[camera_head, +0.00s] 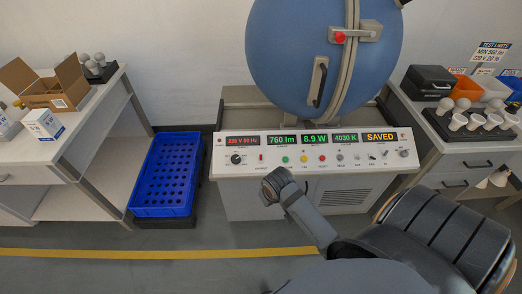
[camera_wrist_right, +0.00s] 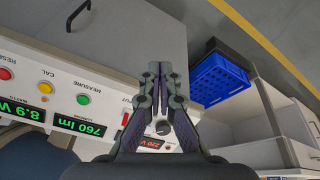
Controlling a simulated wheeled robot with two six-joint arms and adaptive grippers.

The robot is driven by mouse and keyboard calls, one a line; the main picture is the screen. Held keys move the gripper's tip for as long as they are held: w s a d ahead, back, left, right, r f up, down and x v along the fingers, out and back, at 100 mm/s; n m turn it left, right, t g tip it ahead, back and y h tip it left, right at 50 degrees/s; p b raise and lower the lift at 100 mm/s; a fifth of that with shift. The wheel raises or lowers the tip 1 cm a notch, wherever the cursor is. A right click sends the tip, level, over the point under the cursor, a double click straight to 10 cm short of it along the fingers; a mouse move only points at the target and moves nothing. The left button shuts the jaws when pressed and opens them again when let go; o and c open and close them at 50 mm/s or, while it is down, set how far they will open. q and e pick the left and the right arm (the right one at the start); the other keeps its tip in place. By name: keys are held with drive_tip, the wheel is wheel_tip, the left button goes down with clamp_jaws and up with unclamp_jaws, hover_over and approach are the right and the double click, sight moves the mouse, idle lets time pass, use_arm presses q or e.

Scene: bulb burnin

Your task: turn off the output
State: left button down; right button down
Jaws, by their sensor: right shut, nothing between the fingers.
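The control panel (camera_head: 365,168) of the sphere tester spans the middle of the head view. A small red switch (camera_head: 261,157) sits between the black knob (camera_head: 236,158) and the green button (camera_head: 285,158). Its position is too small to read. The supply display (camera_head: 242,140) is lit red. My right gripper (camera_head: 273,182) is shut and empty, in front of the panel's lower edge below the red switch. In the right wrist view its closed fingers (camera_wrist_right: 160,72) point past the panel; the knob (camera_wrist_right: 163,128) shows between the finger links, which partly hide the switch area. My left gripper is out of view.
A blue sphere (camera_head: 310,60) stands behind the panel. A blue crate (camera_head: 165,175) is on the floor at left, beside a white table (camera_head: 85,125) with boxes. A bench (camera_head: 455,150) with bulbs is at right. The floor before the panel is mostly clear.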

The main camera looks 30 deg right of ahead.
sight(261, 157)
drive_tip(key=w+d+r+m, duration=0.3)
drive_tip(key=w+d+r, duration=0.1)
drive_tip(key=w, duration=0.5)
drive_tip(key=w+d+r+m, duration=0.2)
drive_tip(key=w+d+r, duration=0.3)
drive_tip(key=w, duration=0.4)
drive_tip(key=shift+r+m+g, duration=0.3)
drive_tip(key=shift+m, duration=0.1)
drive_tip(key=shift+w+d, duration=0.1)
drive_tip(key=shift+w, duration=0.05)
drive_tip(key=x, duration=1)
drive_tip(key=shift+d+b, duration=0.25)
drive_tip(key=shift+b, duration=0.05)
drive_tip(key=shift+h, duration=0.3)
